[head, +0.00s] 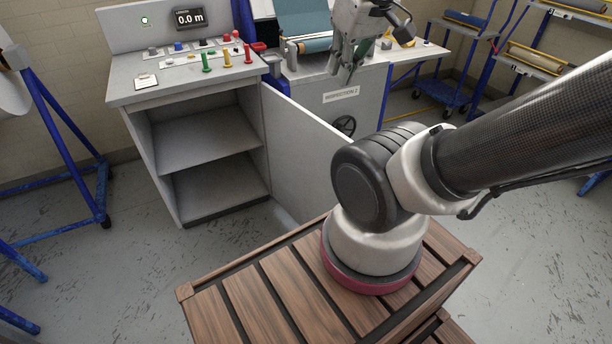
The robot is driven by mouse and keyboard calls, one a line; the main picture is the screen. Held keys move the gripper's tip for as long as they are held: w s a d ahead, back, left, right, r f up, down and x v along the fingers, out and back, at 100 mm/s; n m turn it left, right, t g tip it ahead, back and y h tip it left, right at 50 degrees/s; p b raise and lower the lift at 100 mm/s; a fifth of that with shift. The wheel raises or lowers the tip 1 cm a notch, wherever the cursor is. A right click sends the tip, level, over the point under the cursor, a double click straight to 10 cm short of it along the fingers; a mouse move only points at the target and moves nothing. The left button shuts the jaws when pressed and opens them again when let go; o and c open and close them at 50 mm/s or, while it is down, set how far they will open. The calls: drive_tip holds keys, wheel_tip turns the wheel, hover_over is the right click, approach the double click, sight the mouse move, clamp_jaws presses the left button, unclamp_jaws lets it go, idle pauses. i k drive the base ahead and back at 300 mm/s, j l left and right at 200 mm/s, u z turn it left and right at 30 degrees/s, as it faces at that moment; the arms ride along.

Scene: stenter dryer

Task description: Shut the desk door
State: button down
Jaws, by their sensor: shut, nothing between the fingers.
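The grey control desk (182,90) stands at the left of centre. Its cabinet is open and shows an inner shelf (205,142) with two empty compartments. The desk door (300,145) is a flat grey panel joined at the cabinet's right side. It stands swung open toward me. Its near end is partly hidden behind my arm. My gripper (347,76) is at the top, right of the desk, pointing down with its fingers shut and empty. In the picture it is above the door's upper edge and appears apart from it.
An inspection machine (341,95) with a handwheel (345,124) stands behind the door. Colored knobs and a length display (189,18) are on the desk top. A blue stand (65,130) is at the left. Rolls lie on racks (545,65) at the right.

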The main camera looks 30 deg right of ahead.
sight(301, 147)
drive_tip(key=l+u, duration=0.15)
drive_tip(key=l, duration=0.3)
drive_tip(key=k+l+u, duration=0.1)
drive_tip(key=l, duration=0.3)
drive_tip(key=k+l+u, duration=0.15)
drive_tip(key=l, duration=0.3)
drive_tip(key=k+l+u, duration=0.15)
drive_tip(key=l, duration=0.25)
drive_tip(key=l+u, duration=0.15)
drive_tip(key=l, duration=0.3)
drive_tip(key=k+l+u, duration=0.15)
drive_tip(key=l, duration=0.3)
drive_tip(key=k+l+u, duration=0.15)
drive_tip(key=l, duration=0.25)
drive_tip(key=i+l+u, duration=0.1)
drive_tip(key=l, duration=0.35)
drive_tip(key=i+l+u, duration=0.1)
drive_tip(key=l, duration=0.3)
drive_tip(key=i+l, duration=0.1)
drive_tip(key=l, duration=0.35)
drive_tip(key=k+l+u, duration=0.1)
drive_tip(key=u, duration=0.3)
drive_tip(key=k+u, duration=0.25)
drive_tip(key=u, duration=0.25)
